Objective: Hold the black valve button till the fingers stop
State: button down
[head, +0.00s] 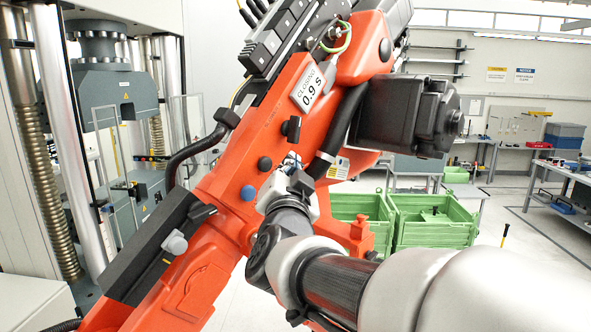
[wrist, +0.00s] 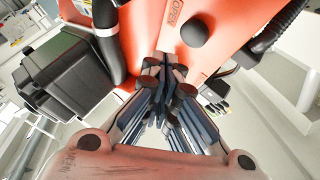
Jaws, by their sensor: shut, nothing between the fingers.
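An orange arm (head: 235,150) fills the middle of the head view and carries a label reading CLOSING 0.9 s (head: 312,90). A round black knob (head: 264,163) and a blue knob (head: 248,193) stand on its face. In the wrist view a black dome (wrist: 195,32) sits beside the word OPEN. My gripper (head: 292,162) is at the orange face, just right of the round black knob. In the wrist view my gripper (wrist: 164,60) has its fingertips together with nothing between them. What lies directly under the tips is hidden, so I cannot tell whether they touch a button.
A black motor housing (head: 408,115) juts out right of my gripper; it also shows in the wrist view (wrist: 65,75). Black hoses run along the orange arm. Green crates (head: 435,222) stand behind. A testing machine (head: 100,85) is at left. Open floor lies at right.

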jog(key=shift+s+d+b, duration=0.5)
jog(key=shift+s+d, duration=0.55)
jog(key=shift+d, duration=0.05)
jog(key=shift+f, duration=0.1)
jog(key=s+d+f+n+g+b, duration=0.3)
jog(key=s+f+b, duration=0.35)
jog(key=f, duration=0.65)
jog(key=s+d+f+n+g+y+b, duration=0.15)
jog(key=s+d+f+g+b, duration=0.4)
jog(key=f, duration=0.85)
jog(key=s+d+f+n+g+h+b, duration=0.1)
jog(key=s+f+n+g+b, duration=0.15)
jog(key=s+f+b, duration=0.8)
jog(key=s+d+f+g, duration=0.2)
jog(key=s+d+f, duration=0.1)
jog(key=s+f, duration=0.2)
jog(key=s+d+f+g+h+b, duration=0.1)
jog(key=s+d+f+g, duration=0.1)
jog(key=f, duration=0.6)
jog(key=s+d, duration=0.1)
jog(key=s, duration=0.1)
jog(key=shift+s+f, duration=0.35)
jog(key=shift+f, duration=0.05)
jog(key=shift+h, duration=0.25)
